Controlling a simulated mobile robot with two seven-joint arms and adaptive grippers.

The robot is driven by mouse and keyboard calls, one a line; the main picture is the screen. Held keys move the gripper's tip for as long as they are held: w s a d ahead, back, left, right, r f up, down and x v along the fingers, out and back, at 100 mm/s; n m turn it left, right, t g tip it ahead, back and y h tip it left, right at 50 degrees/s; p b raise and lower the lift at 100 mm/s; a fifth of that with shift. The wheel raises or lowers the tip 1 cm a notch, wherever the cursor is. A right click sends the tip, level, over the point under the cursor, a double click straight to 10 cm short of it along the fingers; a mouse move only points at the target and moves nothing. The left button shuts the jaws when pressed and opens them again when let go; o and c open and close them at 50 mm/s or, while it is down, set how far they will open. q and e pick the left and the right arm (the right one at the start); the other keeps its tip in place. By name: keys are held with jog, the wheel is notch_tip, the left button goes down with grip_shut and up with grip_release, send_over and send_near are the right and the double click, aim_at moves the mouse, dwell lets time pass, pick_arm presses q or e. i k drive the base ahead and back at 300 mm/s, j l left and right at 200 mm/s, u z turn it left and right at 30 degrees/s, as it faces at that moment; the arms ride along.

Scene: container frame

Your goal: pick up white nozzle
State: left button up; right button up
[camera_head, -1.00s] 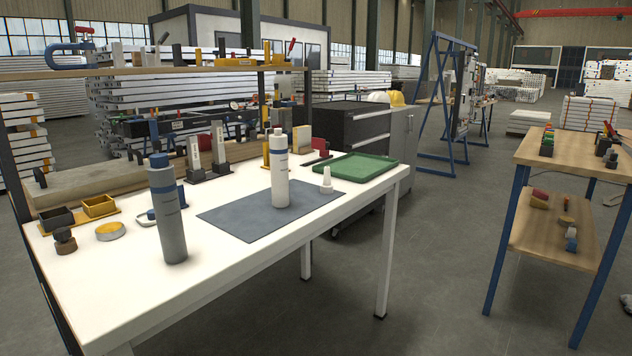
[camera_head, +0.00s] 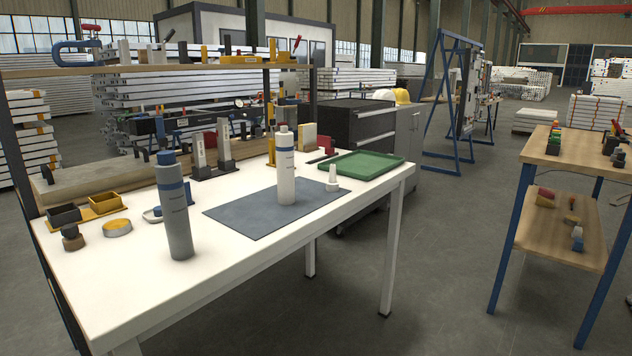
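The white nozzle (camera_head: 332,179) stands upright, narrow end up, at the right edge of a grey mat (camera_head: 243,211) on the white table (camera_head: 185,290). A grey bottle (camera_head: 176,215) with a blue band and blue-grey cap stands nearer, on the left part of the table. Neither of my grippers shows in the head view.
A green tray (camera_head: 361,165) lies just behind and right of the nozzle. Yellow and dark bins (camera_head: 103,204) and a round tin (camera_head: 117,228) sit at the table's left. A shelf (camera_head: 150,70) runs above the back edge. A wooden side table (camera_head: 568,150) stands at the right, with open floor between.

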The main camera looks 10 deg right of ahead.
aim_at(333, 184)
jog(key=l+u, duration=0.2)
jog(key=u, duration=0.2)
jog(key=l+u, duration=0.45)
jog(key=u, duration=0.3)
jog(key=l+u, duration=0.15)
jog(key=l, duration=0.2)
jog(key=k+l+u, duration=0.2)
jog(key=l, duration=0.2)
jog(key=l+u, duration=0.15)
jog(key=l, duration=0.2)
jog(key=k+l, duration=0.1)
jog(key=l, duration=0.25)
jog(key=k+l+u, duration=0.1)
jog(key=l, duration=0.25)
jog(key=k+l+u, duration=0.1)
jog(key=l, duration=0.25)
jog(key=k, duration=0.1)
